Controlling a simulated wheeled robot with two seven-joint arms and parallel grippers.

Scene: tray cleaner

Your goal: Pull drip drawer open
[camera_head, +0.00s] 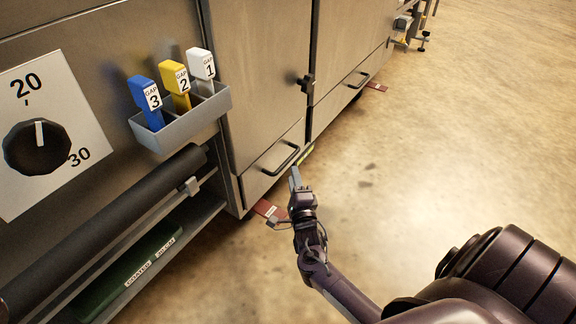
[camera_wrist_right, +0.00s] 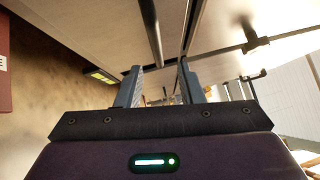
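A low drawer (camera_head: 256,186) with a dark bar handle (camera_head: 281,160) sits at the bottom of the metal cabinet, above the floor. A second low drawer with a similar handle (camera_head: 358,82) is farther back; both look closed. Which is the drip drawer, I cannot read. My right gripper (camera_head: 295,178) is just in front of the nearer handle. In the right wrist view, its fingers (camera_wrist_right: 158,84) are apart, with a dark bar (camera_wrist_right: 151,30) beyond them, probably the handle; I see no grip on it. My left gripper is not in view.
A dark latch knob (camera_head: 307,84) sticks out above the drawers. A grey holder (camera_head: 190,122) carries blue, yellow and white gap tags. A dark roller (camera_head: 110,225) and a green tray (camera_head: 120,280) are at lower left. Red floor labels (camera_head: 268,209) lie by the cabinet. The floor to the right is clear.

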